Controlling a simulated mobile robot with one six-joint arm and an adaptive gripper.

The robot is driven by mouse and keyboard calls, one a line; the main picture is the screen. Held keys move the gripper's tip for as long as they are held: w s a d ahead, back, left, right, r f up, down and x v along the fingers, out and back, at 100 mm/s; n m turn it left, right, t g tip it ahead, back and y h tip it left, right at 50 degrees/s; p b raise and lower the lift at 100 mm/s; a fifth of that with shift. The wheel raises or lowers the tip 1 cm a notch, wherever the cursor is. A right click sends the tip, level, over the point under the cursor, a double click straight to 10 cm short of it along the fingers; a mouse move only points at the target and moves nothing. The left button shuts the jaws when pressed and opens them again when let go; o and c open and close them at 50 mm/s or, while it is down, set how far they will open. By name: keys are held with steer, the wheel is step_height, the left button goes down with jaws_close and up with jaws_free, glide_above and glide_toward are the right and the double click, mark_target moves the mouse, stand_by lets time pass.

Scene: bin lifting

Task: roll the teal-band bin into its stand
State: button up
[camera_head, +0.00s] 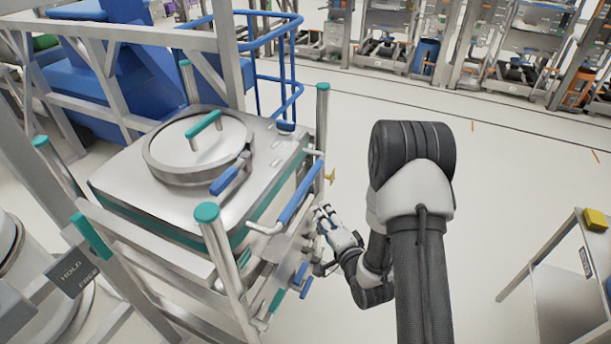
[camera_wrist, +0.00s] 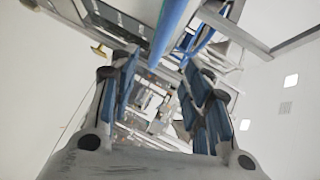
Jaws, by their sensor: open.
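The teal-band bin (camera_head: 130,197) is a square steel bin with a round lid (camera_head: 190,160), a teal lid handle (camera_head: 203,124) and a teal band around its side. Teal-capped posts (camera_head: 230,262) stand around it; I cannot tell which belong to the stand or how the bin sits in it. A blue bar handle (camera_head: 299,190) on silver brackets runs along its right side. My gripper (camera_head: 327,219) is open, just right of and below this handle. In the wrist view a blue bar (camera_wrist: 172,32) shows beyond and above my open, blue-padded fingers (camera_wrist: 160,75), apart from them.
A sign reading HOLD and FREE (camera_head: 74,273) hangs at the front left beside a teal lever (camera_head: 92,236). Blue railing (camera_head: 275,38) and a steel frame stand behind. A bench with a yellow block (camera_head: 595,219) is at the right. Open floor lies right of the bin.

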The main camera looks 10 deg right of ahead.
mark_target(305, 187)
steer(key=shift+m+t, duration=0.3)
steer(key=shift+m, duration=0.2)
steer(key=w+f+b, duration=0.1)
steer(key=w, duration=0.4)
steer(key=w+a+f+b, duration=0.1)
steer(key=w, duration=0.5)
steer(key=w+a+f, duration=0.1)
steer(key=w, duration=0.4)
steer(key=shift+w+a+b, duration=0.2)
steer(key=shift+b, duration=0.2)
steer(key=shift+c, duration=0.3)
jaws_close()
